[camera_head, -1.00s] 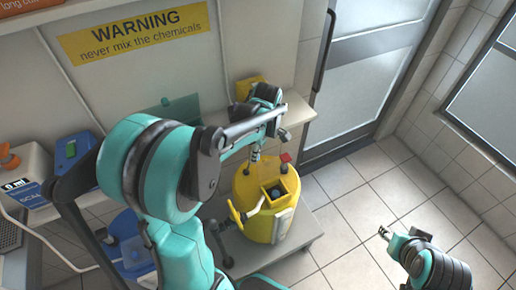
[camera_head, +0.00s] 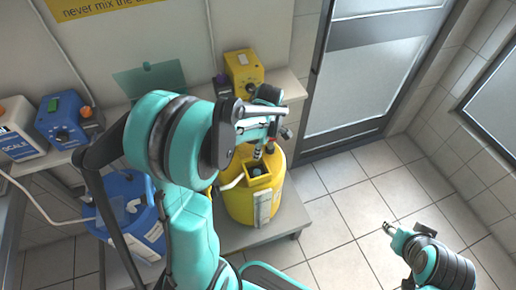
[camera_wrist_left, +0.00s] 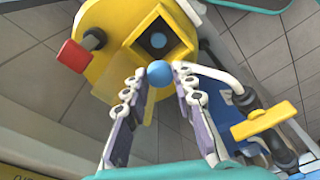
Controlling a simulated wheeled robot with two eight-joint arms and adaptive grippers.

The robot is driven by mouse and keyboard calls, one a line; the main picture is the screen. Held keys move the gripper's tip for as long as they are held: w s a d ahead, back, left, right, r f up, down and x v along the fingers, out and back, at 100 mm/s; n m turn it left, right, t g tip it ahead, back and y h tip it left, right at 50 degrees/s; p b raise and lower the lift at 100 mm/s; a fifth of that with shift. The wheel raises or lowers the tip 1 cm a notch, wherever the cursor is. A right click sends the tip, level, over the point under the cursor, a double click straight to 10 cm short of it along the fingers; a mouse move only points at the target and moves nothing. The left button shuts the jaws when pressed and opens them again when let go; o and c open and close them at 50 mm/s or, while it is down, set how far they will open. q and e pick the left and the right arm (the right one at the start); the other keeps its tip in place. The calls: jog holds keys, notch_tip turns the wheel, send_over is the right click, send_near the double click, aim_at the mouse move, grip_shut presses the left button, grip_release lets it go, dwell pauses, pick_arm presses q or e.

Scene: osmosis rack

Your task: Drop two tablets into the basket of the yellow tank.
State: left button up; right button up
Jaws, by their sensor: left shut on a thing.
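The yellow tank (camera_head: 238,205) stands on a low grey platform. Its square basket (camera_head: 250,179) opens at the top; in the left wrist view the basket's yellow rim (camera_wrist_left: 183,50) surrounds a dark hole with a blue piece (camera_wrist_left: 158,40) inside, probably a tablet. My left gripper (camera_head: 257,154) is just above the basket. In the left wrist view its fingers (camera_wrist_left: 160,80) are shut on a round blue tablet (camera_wrist_left: 159,75), near the rim's edge. My right gripper (camera_head: 387,227) is far to the right over the floor; its jaws are too small to judge.
A red cap (camera_wrist_left: 73,56) stands beside the basket, and a yellow-handled valve (camera_wrist_left: 264,121) is nearby. A blue tank (camera_head: 125,205) stands left of the yellow one. A shelf behind holds a yellow box (camera_head: 243,72) and a blue box (camera_head: 62,122). Tiled floor lies clear at right.

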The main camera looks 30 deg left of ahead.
aim_at(257, 172)
pick_arm(q)
notch_tip(257, 172, down, 10)
jog(key=b, duration=0.8)
jog(key=shift+f, duration=0.35)
jog(key=shift+f, duration=0.35)
dwell(0.5)
jog(key=o, duration=0.9)
jog(key=o, duration=0.3)
jog(key=shift+r+p, duration=1.25)
jog(key=shift+r, duration=0.35)
